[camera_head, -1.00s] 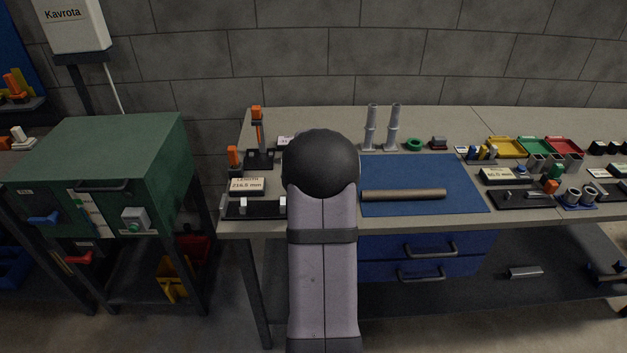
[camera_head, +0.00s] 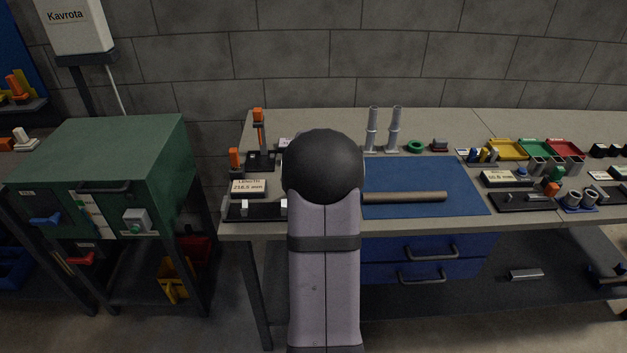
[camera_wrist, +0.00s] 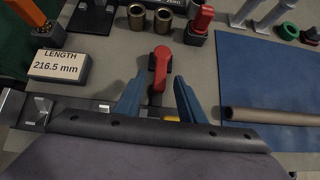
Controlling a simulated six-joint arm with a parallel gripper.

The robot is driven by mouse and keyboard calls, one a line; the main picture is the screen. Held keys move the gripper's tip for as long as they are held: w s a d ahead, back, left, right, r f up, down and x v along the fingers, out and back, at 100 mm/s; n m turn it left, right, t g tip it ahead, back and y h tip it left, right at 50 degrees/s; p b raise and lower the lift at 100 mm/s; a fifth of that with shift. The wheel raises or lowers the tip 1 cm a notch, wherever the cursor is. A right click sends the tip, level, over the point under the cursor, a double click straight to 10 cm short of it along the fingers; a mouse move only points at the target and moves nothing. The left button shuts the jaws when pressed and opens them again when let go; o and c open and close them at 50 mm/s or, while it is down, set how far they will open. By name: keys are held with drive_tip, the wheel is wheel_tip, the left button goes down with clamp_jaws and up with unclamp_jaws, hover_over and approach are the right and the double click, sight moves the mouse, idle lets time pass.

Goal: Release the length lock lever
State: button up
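A red lever (camera_wrist: 160,66) with a round head and a short arm shows in the wrist view. It points toward my gripper from the length measuring station. My gripper (camera_wrist: 160,78) is open, with one blue finger on each side of the lever's near end. I cannot tell whether either finger touches it. A display (camera_wrist: 58,67) to the left reads LENGTH 216.5 mm, and it also shows in the head view (camera_head: 248,187). In the head view my own arm hides the lever and the gripper.
A grey-brown tube (camera_wrist: 265,116) lies on a blue mat (camera_wrist: 272,75) to the right. Two brass-coloured cylinders (camera_wrist: 150,17) and a red-topped knob (camera_wrist: 201,20) stand behind the lever. An orange-topped post (camera_wrist: 30,15) is at the far left. Grey bench surface lies between them.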

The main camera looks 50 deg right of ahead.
drive_tip(key=p+v, duration=0.1)
drive_tip(key=v, duration=0.4)
drive_tip(key=shift+s, duration=0.1)
idle(0.3)
drive_tip(key=w+a+n+t+y, duration=0.25)
drive_tip(key=w+a+n, duration=0.25)
drive_tip(key=a+n, duration=0.7)
drive_tip(key=s+a+f+n+g+y, duration=0.1)
drive_tip(key=a+n+y, duration=0.1)
drive_tip(key=a+n, duration=0.55)
drive_tip(key=s+a+f+n+g+y, duration=0.1)
drive_tip(key=s+a+n+y, duration=0.3)
drive_tip(key=a, duration=0.6)
drive_tip(key=s+a+f+n+g+h+b, duration=0.1)
drive_tip(key=s+a+f+n+g, duration=0.2)
drive_tip(key=s+n, duration=0.5)
drive_tip(key=s+a+f+n+g+h+b, duration=0.1)
drive_tip(key=s+a+f+n+g, duration=0.2)
drive_tip(key=n, duration=1)
drive_tip(key=shift+s+a+f+n+g, duration=0.35)
drive_tip(key=shift+s+a, duration=1.5)
drive_tip(key=shift+s, duration=0.75)
